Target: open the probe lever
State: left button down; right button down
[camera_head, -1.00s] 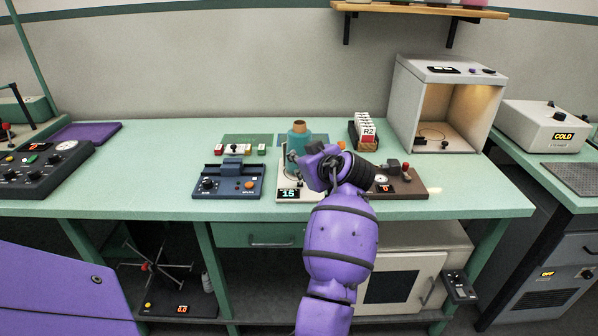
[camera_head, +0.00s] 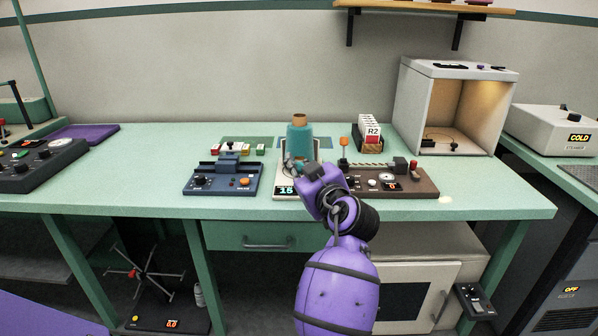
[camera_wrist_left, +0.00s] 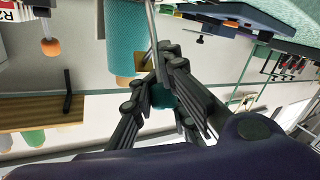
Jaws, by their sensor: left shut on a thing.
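My left gripper (camera_head: 314,176) is in front of the teal cone (camera_head: 300,138), over the right side of the pale unit with the lit display (camera_head: 286,190). In the left wrist view its fingers (camera_wrist_left: 158,92) are closed together around something I cannot make out. A thin grey rod (camera_wrist_left: 153,28) runs up to the fingertips there, beside the teal cone (camera_wrist_left: 125,40). An orange paddle on a stalk (camera_head: 343,142) stands upright at the left end of the brown device (camera_head: 425,188); it also shows in the wrist view (camera_wrist_left: 50,46). I cannot tell which part is the probe lever. My right gripper is not in view.
A red-topped lever (camera_head: 413,167) stands at the brown device's right end. A blue device (camera_head: 222,178) sits left of the pale unit. A card box labelled R2 (camera_head: 372,132) and an open lit cabinet (camera_head: 408,100) are behind.

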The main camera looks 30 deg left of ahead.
pick_arm(q)
jog(key=shift+d+f, duration=0.15)
jog(key=shift+f, duration=0.2)
jog(key=c, duration=1.8)
grip_release()
jog(key=shift+d, duration=0.1)
jog(key=shift+r, duration=0.1)
jog(key=shift+s, duration=0.1)
jog(key=v, duration=1.1)
jog(key=shift+s+d+r, duration=0.15)
jog(key=shift+s+d, duration=0.05)
jog(key=shift+d, duration=0.15)
